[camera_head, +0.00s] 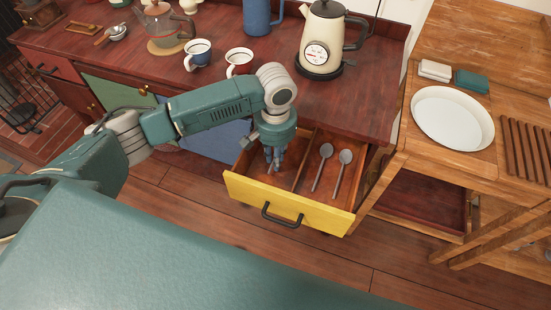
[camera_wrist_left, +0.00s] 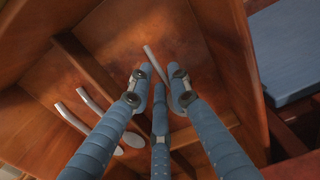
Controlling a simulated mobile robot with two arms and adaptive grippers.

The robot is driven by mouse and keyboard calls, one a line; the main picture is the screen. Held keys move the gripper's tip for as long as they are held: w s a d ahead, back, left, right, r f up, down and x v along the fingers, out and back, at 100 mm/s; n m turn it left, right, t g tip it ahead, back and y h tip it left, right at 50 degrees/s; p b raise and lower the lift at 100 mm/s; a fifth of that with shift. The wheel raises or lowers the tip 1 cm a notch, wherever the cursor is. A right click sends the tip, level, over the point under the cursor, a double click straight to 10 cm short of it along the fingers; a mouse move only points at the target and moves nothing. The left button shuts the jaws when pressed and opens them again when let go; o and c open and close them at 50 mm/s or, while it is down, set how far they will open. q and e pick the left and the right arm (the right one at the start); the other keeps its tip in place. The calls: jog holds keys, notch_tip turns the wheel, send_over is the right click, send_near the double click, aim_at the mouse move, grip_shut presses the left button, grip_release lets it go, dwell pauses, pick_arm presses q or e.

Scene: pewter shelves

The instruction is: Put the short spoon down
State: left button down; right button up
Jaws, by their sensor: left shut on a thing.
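My left gripper (camera_head: 274,163) points down into the left part of the open yellow-fronted drawer (camera_head: 286,205). In the left wrist view its fingertips (camera_wrist_left: 159,82) are shut on a slim grey spoon (camera_wrist_left: 154,60), whose handle sticks out past them, low over the drawer floor. I cannot tell whether that spoon touches the floor. Its bowl is mostly hidden by the fingers. Two other grey spoons (camera_head: 321,165) (camera_head: 342,171) lie side by side in the right part, beyond a wooden divider (camera_head: 304,160). My right gripper is not in view.
The red-brown counter (camera_head: 220,77) above the drawer holds a cream kettle (camera_head: 322,38), two mugs (camera_head: 198,53) (camera_head: 239,62) and a blue jug (camera_head: 257,17). A wooden unit with a white dish (camera_head: 452,117) stands at right. The floor before the drawer is clear.

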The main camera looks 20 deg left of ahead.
pick_arm(q)
jog(key=shift+f, duration=0.5)
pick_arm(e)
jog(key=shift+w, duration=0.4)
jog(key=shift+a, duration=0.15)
pick_arm(q)
jog(key=shift+f, duration=0.3)
jog(key=c, duration=1.6)
grip_release()
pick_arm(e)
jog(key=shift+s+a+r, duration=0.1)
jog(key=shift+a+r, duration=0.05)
pick_arm(q)
jog(key=shift+r, duration=0.15)
notch_tip(320, 180, up, 12)
jog(key=shift+r, duration=0.2)
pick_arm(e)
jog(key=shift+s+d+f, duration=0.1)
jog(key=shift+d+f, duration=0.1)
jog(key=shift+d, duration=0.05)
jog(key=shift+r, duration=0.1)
